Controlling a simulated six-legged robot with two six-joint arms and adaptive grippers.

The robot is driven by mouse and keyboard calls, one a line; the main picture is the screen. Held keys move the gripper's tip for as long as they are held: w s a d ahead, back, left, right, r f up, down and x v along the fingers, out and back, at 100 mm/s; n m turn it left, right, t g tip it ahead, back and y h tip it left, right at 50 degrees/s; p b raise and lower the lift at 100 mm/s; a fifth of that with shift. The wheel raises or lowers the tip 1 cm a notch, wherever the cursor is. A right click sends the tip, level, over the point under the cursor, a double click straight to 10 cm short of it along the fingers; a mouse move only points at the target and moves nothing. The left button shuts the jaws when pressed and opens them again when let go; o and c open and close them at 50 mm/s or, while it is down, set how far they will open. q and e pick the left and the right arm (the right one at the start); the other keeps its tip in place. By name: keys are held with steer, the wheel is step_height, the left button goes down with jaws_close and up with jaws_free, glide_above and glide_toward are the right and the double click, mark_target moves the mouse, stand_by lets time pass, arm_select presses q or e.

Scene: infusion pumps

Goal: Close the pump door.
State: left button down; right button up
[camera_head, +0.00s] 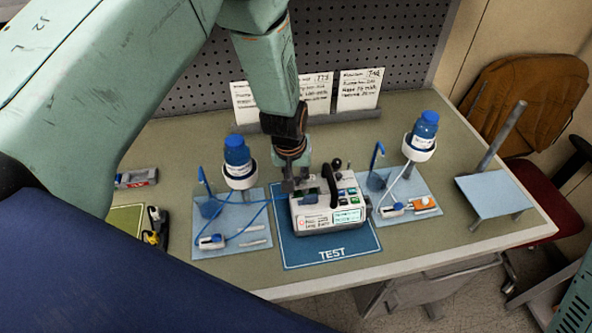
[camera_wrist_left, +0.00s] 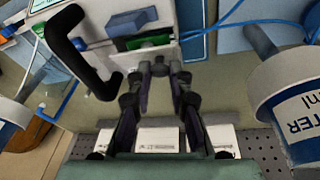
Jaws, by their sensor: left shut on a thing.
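The white infusion pump (camera_head: 322,219) stands on the blue TEST mat (camera_head: 295,250), its labelled front and screen toward me. Its black handle (camera_head: 331,186) rises on top; the handle also shows in the left wrist view (camera_wrist_left: 92,55). My left gripper (camera_head: 296,184) reaches down at the pump's back left. In the left wrist view my left gripper (camera_wrist_left: 160,68) has its fingertips close together by the pump's green part (camera_wrist_left: 150,42). It is shut on what seems to be the pump door, mostly hidden between the fingers. My right gripper is not in view.
A bottle stand with a blue-capped bottle (camera_head: 237,155) and blue tubing is left of the pump. Another bottle (camera_head: 424,130) stands at right. A small grey-blue stand (camera_head: 497,196) is near the right edge. Cards (camera_head: 358,90) lean at the back by the pegboard.

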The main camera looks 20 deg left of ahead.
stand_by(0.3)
arm_select(q)
steer(key=c, duration=1.2)
jaws_free()
steer(key=v, duration=1.2)
steer(key=shift+s, duration=0.1)
